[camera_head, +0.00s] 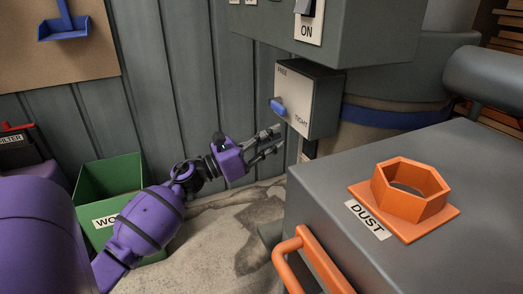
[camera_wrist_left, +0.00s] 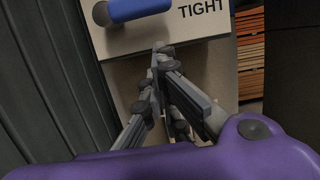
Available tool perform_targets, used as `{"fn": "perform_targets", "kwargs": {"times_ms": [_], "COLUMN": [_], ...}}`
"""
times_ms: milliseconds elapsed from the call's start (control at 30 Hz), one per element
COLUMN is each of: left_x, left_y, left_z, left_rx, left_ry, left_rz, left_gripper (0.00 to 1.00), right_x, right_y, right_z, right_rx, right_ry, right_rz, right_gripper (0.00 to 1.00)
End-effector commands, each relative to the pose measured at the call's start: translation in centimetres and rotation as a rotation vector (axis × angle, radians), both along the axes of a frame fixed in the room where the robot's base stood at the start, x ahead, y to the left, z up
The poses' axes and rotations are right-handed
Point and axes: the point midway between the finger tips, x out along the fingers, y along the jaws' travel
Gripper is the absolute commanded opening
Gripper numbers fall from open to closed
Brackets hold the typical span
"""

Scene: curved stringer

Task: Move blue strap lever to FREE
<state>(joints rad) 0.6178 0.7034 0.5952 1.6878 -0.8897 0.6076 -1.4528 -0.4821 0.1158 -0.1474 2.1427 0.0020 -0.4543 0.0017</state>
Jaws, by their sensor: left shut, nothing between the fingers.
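The blue strap lever (camera_head: 278,107) sits on the front of a pale box (camera_head: 312,101) on the wall side. The box reads FREE at its upper part and TIGHT at its lower right. The lever lies between the two words; I cannot tell which setting it is at. In the left wrist view, the lever (camera_wrist_left: 140,9) is at the top edge, left of the word TIGHT. My left gripper (camera_head: 277,141) is just below the lever, shut and empty, with its fingertips (camera_wrist_left: 161,52) close to the box's lower edge. They appear apart from the lever. My right gripper is out of view.
A grey cabinet with an ON switch (camera_head: 308,20) hangs above the box. A grey machine top (camera_head: 330,180) with an orange hexagonal collar (camera_head: 408,191) and orange handle (camera_head: 301,254) stands at right. A green bin (camera_head: 110,174) is at left. A blue strap (camera_head: 385,117) circles a drum behind.

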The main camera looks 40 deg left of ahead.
Motion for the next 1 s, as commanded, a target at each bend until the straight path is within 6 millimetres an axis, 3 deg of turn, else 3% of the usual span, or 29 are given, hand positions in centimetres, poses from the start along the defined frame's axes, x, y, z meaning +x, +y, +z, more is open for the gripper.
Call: {"fn": "perform_targets", "kwargs": {"times_ms": [233,1000], "left_x": [0.0,-0.2], "left_y": [-0.1,-0.4], "left_z": [2.0,2.6], "left_rx": [-0.001,-0.06], "left_ry": [0.0,0.025], "left_rz": [-0.001,-0.002], "left_gripper": [0.0,0.0], "right_x": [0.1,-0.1], "right_y": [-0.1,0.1], "right_z": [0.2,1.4], "right_rx": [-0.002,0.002], "right_ry": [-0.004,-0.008], "right_rz": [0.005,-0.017], "right_gripper": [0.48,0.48]}}
